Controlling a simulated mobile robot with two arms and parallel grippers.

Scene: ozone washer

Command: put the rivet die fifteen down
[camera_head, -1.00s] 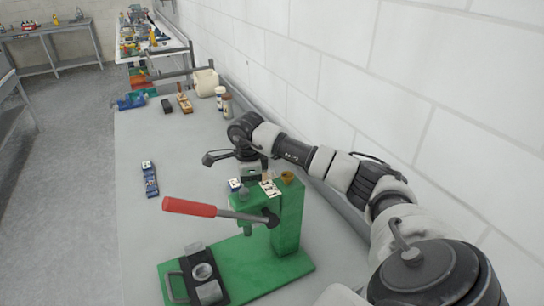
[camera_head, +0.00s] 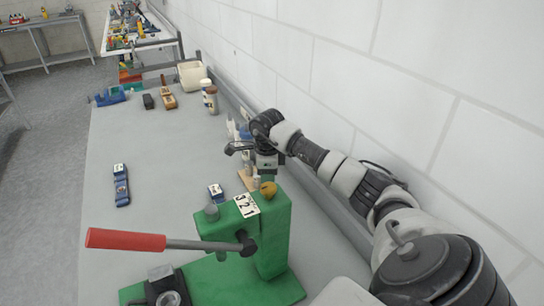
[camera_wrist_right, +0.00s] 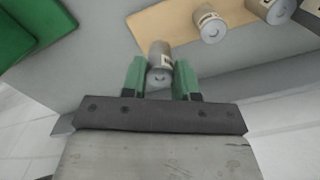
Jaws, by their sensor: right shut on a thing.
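The rivet die, a small grey metal cylinder with a pale label (camera_wrist_right: 159,64), is between the green fingertips of my right gripper (camera_wrist_right: 160,78) in the right wrist view. Its number is not readable. A light wooden board (camera_wrist_right: 150,24) lies just beyond it and bears other similar grey dies (camera_wrist_right: 211,25). I cannot tell whether the held die touches the board. In the head view my right gripper (camera_head: 267,178) is low behind the green press, by the board (camera_head: 246,181), with its tips partly hidden. My left gripper is not in view.
The green press (camera_head: 275,240) with its red-handled lever (camera_head: 126,240) stands in front of my right gripper. White bottles (camera_head: 233,130) stand beside the wrist, near the wall. A blue tool (camera_head: 121,185) lies left on the grey table, with clear surface around it.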

